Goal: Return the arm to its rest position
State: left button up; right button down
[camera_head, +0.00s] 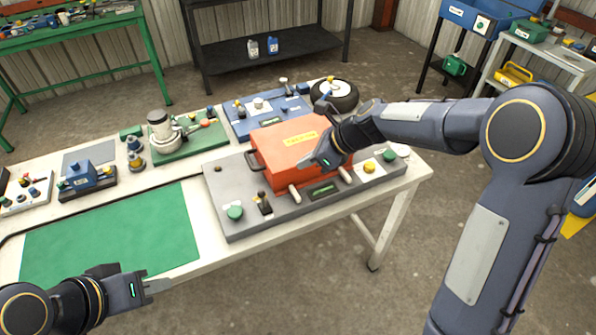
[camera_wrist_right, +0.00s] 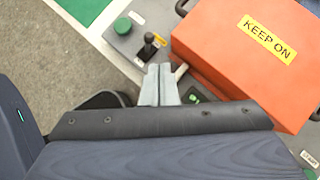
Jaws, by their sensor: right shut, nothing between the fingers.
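My right arm reaches in from the right in the head view. Its gripper (camera_head: 308,163) is over the orange box's front side, and the fingers are shut and empty. In the right wrist view the closed fingertips (camera_wrist_right: 160,70) point between a black joystick (camera_wrist_right: 150,46) and the orange box (camera_wrist_right: 250,55); I cannot tell whether they touch anything. The box, with a yellow "KEEP ON" label, also shows in the head view (camera_head: 275,155) on a grey panel (camera_head: 225,185). My left gripper (camera_head: 155,287) is low at the left, before the table's front edge; its finger gap cannot be made out.
The white table holds a green mat (camera_head: 110,240), a green board with a pump-like device (camera_head: 165,130), a blue panel (camera_head: 265,118) and a wheel (camera_head: 335,95). The panel carries a green button (camera_head: 235,213) and a yellow button (camera_head: 369,167). Floor is clear in front.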

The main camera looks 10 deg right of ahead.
jog(key=shift+r, duration=0.1)
dwell(0.5)
jog(key=s+d+r+n+t, duration=0.1)
jog(key=s+d+r+n, duration=0.35)
jog(key=s, duration=0.25)
jog(key=s+d+r+n, duration=0.3)
jog(key=s+n, duration=0.2)
jog(key=s, duration=0.1)
jog(key=s+d+f+n+h, duration=0.1)
jog(key=s+d+n+h, duration=0.1)
jog(key=s+n, duration=0.4)
jog(key=s+d+f+n+t+h, duration=0.1)
jog(key=s+d+n, duration=0.1)
jog(key=s+n, duration=0.4)
jog(key=s, duration=0.4)
jog(key=shift+s+f+h, duration=0.3)
jog(key=shift+f+h, duration=0.1)
jog(key=shift+n, duration=0.25)
